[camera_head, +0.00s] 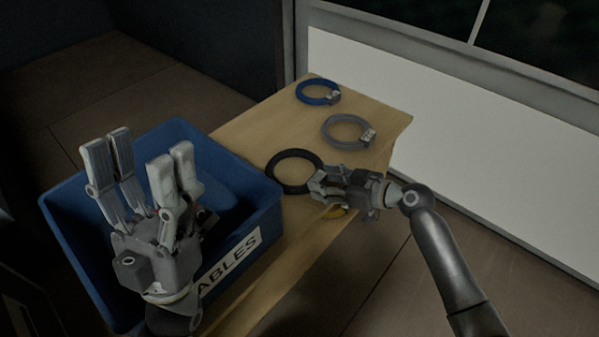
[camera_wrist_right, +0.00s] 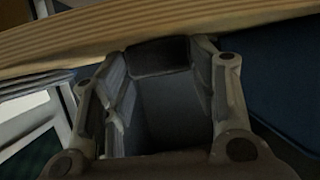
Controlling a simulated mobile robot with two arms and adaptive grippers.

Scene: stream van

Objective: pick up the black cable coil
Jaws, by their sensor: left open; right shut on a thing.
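The black cable coil (camera_head: 272,175) is a ring near the middle of the wooden table in the head view. My right gripper (camera_head: 318,186) is at the right side of the ring and shut on it. The fingers hide that part of the coil. In the right wrist view, a dark block (camera_wrist_right: 158,56) sits between the fingertips of the right gripper (camera_wrist_right: 160,75). I cannot tell whether the coil is clear of the table. My left gripper (camera_head: 138,160) is open and empty, with its fingers up in front of the blue crate.
A blue coil (camera_head: 301,97) and a grey coil (camera_head: 327,135) lie farther back. A white wall panel is at right.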

